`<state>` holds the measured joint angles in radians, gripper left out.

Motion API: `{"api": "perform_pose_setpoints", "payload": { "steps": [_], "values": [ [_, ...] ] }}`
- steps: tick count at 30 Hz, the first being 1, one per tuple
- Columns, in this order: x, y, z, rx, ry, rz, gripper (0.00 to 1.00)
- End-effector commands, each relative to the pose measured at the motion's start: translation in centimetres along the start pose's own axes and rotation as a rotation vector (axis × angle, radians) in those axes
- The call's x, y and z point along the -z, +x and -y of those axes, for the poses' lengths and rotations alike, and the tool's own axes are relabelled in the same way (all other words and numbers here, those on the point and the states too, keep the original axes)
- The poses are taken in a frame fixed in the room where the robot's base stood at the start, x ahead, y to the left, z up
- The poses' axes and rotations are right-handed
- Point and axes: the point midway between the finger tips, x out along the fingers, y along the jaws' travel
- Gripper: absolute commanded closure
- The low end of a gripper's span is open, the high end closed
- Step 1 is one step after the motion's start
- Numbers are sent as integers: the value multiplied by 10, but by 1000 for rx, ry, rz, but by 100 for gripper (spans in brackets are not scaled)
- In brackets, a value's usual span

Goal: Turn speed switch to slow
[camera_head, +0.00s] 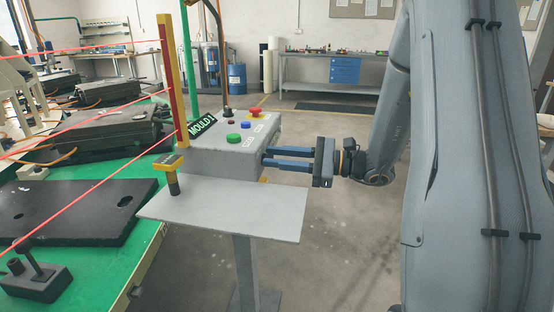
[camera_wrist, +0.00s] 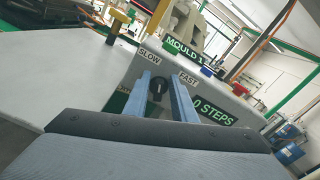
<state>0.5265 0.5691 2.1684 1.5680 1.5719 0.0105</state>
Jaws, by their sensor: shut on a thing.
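The speed switch (camera_wrist: 156,91) is a small black knob on the side face of the grey control box (camera_head: 222,160). In the wrist view it sits between the SLOW label (camera_wrist: 149,57) and the FAST label (camera_wrist: 188,80). Which label it points to is too small to tell. My gripper (camera_head: 267,156) reaches the box from the right in the head view, where the switch is hidden. In the wrist view my gripper (camera_wrist: 160,82) is shut on the switch, with one blue finger on each side of it.
The box top carries a green button (camera_head: 234,138), a blue button (camera_head: 245,125) and a red emergency stop (camera_head: 257,113). A grey shelf (camera_head: 225,212) juts out below the box. A yellow post (camera_head: 168,80) and the green carousel table (camera_head: 95,258) stand left. Floor to the right is open.

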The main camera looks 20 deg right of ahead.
Motion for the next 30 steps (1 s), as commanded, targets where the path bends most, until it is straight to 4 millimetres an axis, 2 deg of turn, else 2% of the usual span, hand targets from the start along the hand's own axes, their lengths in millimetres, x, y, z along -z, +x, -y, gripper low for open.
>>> {"api": "perform_pose_setpoints", "payload": {
  "steps": [6,15,30],
  "values": [
    [2,0,-3,1,-174,0,98],
    [2,0,-5,1,-341,0,98],
    [1,0,-6,1,-408,-1,99]
  ]
}}
